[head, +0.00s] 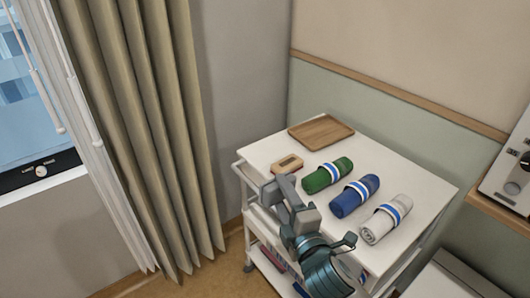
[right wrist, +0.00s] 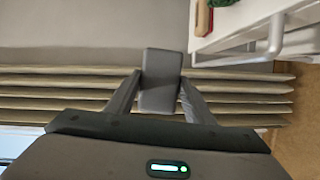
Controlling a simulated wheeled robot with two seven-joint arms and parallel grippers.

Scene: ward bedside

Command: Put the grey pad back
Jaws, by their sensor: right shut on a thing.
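The grey pad (right wrist: 161,82) is a dark grey block held between the two fingers of my right gripper (right wrist: 157,100) in the right wrist view. In the head view, my right gripper (head: 283,193) is at the near left edge of the white trolley, and the grey pad (head: 271,191) shows at its fingertips. The pad appears to be above or just off the trolley's edge; its exact height is hard to tell. My left gripper is in neither view.
The white trolley (head: 405,171) carries a wooden tray (head: 321,131), a small wooden brush-like block (head: 288,164), and green (head: 322,178), blue (head: 348,203) and white (head: 379,227) banded rolls. A beige curtain (head: 150,120) hangs to the left. A device (head: 512,165) stands at far right.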

